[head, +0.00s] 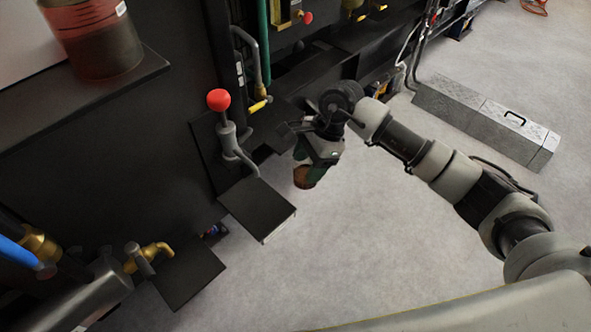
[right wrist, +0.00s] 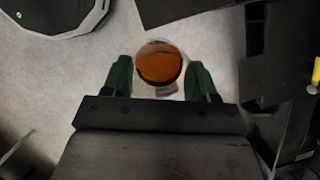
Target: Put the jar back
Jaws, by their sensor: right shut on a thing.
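My right gripper (head: 311,170) hangs over the open floor, just right of the small black ledges on the dark machine. It is shut on a small jar (head: 302,178) with amber-brown contents, mostly hidden by the fingers in the head view. In the right wrist view the round amber jar (right wrist: 159,63) sits between the two green fingertips, with pale floor behind it. My left gripper is not in view.
A black plate (head: 257,208) juts out beside a red-knobbed lever (head: 218,101). A brass tap (head: 150,256) stands above a lower black plate (head: 190,277). A reddish cylinder (head: 97,38) stands on a dark shelf. A grey step box (head: 487,122) lies on the floor.

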